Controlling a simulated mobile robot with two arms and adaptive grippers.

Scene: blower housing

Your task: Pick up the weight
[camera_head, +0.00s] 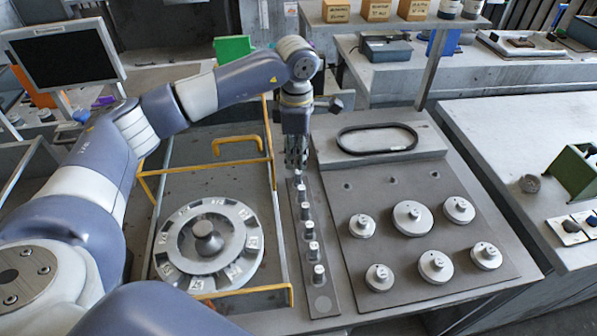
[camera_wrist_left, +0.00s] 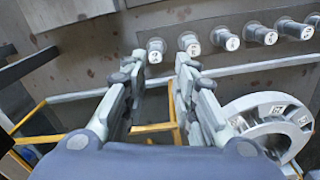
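Several small metal cylinder weights stand upright in a row on a dark narrow strip (camera_head: 321,303). The farthest weight (camera_head: 297,179) is just below my left gripper (camera_head: 297,164); this end weight also shows in the left wrist view (camera_wrist_left: 155,50). In that view my left gripper (camera_wrist_left: 160,62) has its two fingers spread apart with nothing between them. The end weight appears just beyond the gap between the fingertips; whether they touch it cannot be told. The nearest weight (camera_head: 319,273) stands at the strip's front end. My right gripper is not in view.
A slotted ring (camera_head: 247,224) with a central knob (camera_head: 207,238) lies left of the strip, within a yellow-railed frame (camera_head: 292,294). Several larger round knobbed weights (camera_head: 413,217) stand on a dark plate to the right. A black belt loop (camera_head: 377,139) lies behind them.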

